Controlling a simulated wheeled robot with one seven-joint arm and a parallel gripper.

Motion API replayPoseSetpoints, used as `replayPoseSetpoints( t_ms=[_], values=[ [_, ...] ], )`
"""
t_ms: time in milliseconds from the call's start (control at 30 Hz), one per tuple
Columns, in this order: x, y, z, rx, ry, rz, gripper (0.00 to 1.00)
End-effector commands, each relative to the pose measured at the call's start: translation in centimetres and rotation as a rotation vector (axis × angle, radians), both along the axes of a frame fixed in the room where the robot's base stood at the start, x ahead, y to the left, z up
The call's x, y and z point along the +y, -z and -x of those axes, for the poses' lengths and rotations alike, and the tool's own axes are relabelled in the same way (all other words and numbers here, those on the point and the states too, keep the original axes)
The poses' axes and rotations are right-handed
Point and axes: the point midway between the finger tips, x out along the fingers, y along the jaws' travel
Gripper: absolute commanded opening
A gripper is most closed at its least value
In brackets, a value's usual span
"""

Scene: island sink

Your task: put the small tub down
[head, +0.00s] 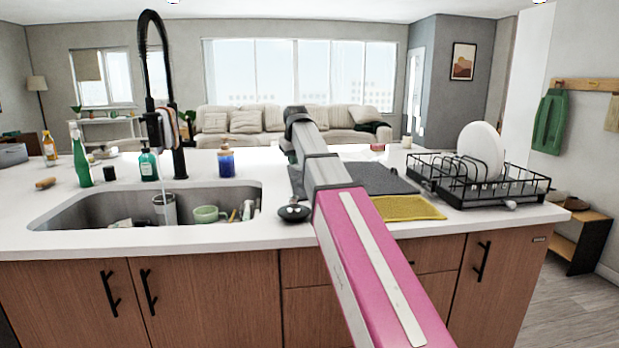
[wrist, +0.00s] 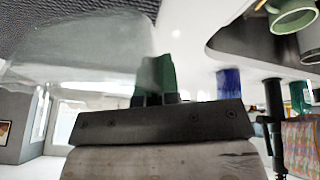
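In the wrist view, a pale, see-through small tub (wrist: 85,48) fills the upper left, close to the camera. Its edge reaches my gripper (wrist: 156,78), whose dark green fingertips are close together at the tub's side. They look shut on its wall. The tub shows over the dark drying mat and the white counter; I cannot tell whether its base touches either. In the head view my arm stretches forward over the counter and hides the gripper. I cannot make out the tub clearly there.
The sink (head: 88,211) at left holds a green cup (head: 206,214) and other items. The dark mat (head: 371,179), a yellow cloth (head: 408,208) and a black dish rack (head: 487,190) with a white plate (head: 480,148) lie right of my arm.

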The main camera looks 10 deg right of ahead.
Motion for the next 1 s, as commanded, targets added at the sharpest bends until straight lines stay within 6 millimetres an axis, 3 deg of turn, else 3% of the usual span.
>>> replayPoseSetpoints(
  t_ms=[133, 333, 567, 800, 1000],
  values=[
    [-2.9, 1.8, -0.7, 0.002, 0.003, 0.000, 0.00],
    [-5.1, 3.2, -1.3, 0.000, 0.001, 0.000, 0.00],
    [-5.5, 4.2, -1.3, 0.001, 0.000, 0.000, 0.00],
    [-5.5, 7.2, -1.3, 0.002, 0.000, 0.001, 0.00],
    [-5.5, 7.4, -1.4, -0.001, 0.000, 0.000, 0.00]
  ],
)
